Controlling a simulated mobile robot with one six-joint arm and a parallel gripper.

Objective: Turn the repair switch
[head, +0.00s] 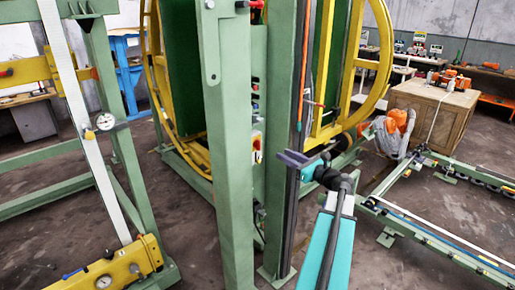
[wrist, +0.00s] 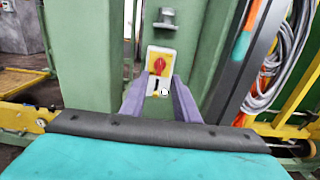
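The repair switch is a red rotary knob (wrist: 158,66) on a yellow and white plate (wrist: 152,80), fixed to a green post in the wrist view. A small black slot and a round white part show below the knob. My gripper (wrist: 160,80) is open, with its two purple fingers apart on either side of the plate in the picture. Nothing is between the fingers; they appear short of the knob, and I see no contact. In the head view my gripper (head: 300,158) is beside the green posts, and a small yellow and red box (head: 257,141) shows to its left.
A grey metal bracket (wrist: 166,19) sticks out above the switch. Orange and grey cables (wrist: 284,70) hang to the right. Green posts (head: 228,150) and a yellow ring frame (head: 372,65) stand close around the arm. A wooden crate (head: 432,112) stands at the right.

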